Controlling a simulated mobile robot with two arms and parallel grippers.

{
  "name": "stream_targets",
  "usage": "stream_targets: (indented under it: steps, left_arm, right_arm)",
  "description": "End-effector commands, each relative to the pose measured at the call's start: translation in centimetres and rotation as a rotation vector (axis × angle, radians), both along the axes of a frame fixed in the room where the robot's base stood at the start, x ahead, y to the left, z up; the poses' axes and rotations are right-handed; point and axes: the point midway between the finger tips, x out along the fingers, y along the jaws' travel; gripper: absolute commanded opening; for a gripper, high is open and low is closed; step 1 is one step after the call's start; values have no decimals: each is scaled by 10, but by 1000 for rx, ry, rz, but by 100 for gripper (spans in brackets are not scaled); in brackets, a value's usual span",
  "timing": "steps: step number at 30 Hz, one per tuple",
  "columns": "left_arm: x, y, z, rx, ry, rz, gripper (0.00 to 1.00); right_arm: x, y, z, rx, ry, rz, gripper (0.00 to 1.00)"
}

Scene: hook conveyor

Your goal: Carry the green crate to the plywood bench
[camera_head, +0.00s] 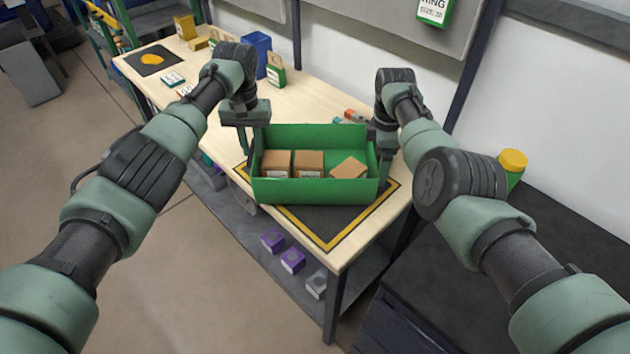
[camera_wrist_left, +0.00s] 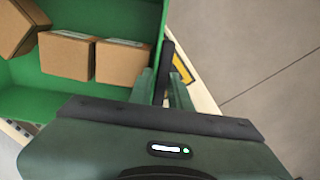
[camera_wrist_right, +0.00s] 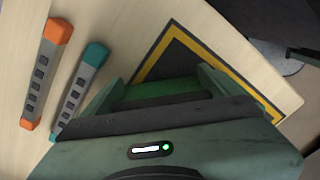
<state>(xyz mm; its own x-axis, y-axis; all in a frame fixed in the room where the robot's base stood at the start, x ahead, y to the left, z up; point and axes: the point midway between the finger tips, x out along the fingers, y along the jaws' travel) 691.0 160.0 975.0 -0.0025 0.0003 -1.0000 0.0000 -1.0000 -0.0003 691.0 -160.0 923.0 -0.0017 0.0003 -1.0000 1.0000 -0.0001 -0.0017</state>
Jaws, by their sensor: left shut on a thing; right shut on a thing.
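The green crate (camera_head: 320,190) is at the near end of the plywood bench (camera_head: 318,108), over a black mat with a yellow border (camera_head: 330,226). I cannot tell whether it rests on the mat or hangs just above it. It looks about level and holds three brown boxes, one tilted (camera_head: 349,168). My left gripper (camera_head: 249,140) is shut on the crate's left end wall; this also shows in the left wrist view (camera_wrist_left: 165,85). My right gripper (camera_head: 381,150) is shut on its right end wall. In the right wrist view, the fingers frame a green strip of crate (camera_wrist_right: 160,90).
Two grey handheld tools, one with orange ends (camera_wrist_right: 46,75) and one with teal ends (camera_wrist_right: 82,85), lie beside the crate. A blue bin (camera_head: 257,52) and small boxes stand farther back. A dark cabinet (camera_head: 540,250) is at right. Purple boxes (camera_head: 273,240) sit on the lower shelf.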

Motion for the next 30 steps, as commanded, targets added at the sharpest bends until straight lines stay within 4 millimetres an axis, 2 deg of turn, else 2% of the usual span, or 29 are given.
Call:
stream_targets:
  steps: [2, 3, 4, 5, 6, 14, 17, 24, 30]
  left_arm:
    - [1, 0, -7, 0, -6, 0, 0]
    - [1, 0, -8, 0, -4, 0, 22]
    - [1, 0, -5, 0, -4, 0, 30]
    - [1, 0, -5, 0, -4, 0, 38]
    - [1, 0, -5, 0, -3, 0, 41]
    - [1, 0, 0, 0, -3, 0, 41]
    - [1, 0, 13, -1, -5, 0, 41]
    - [2, 0, 64, -1, -6, -1, 41]
    - [2, 0, 99, 0, -5, 0, 41]
  right_arm:
    - [0, 0, -8, 0, 1, 4, 20]
    - [-1, 0, -9, 0, 3, 4, 94]
    - [-1, 0, -7, 0, 3, 4, 100]
    - [-1, 0, -6, 0, 3, 4, 100]
    - [-1, 0, -6, 0, 3, 4, 100]
    - [0, 0, -6, 0, 1, 1, 100]
    - [0, 0, -6, 0, 1, 1, 100]
    - [0, 0, -6, 0, 0, 0, 100]
    - [0, 0, -6, 0, 0, 0, 100]
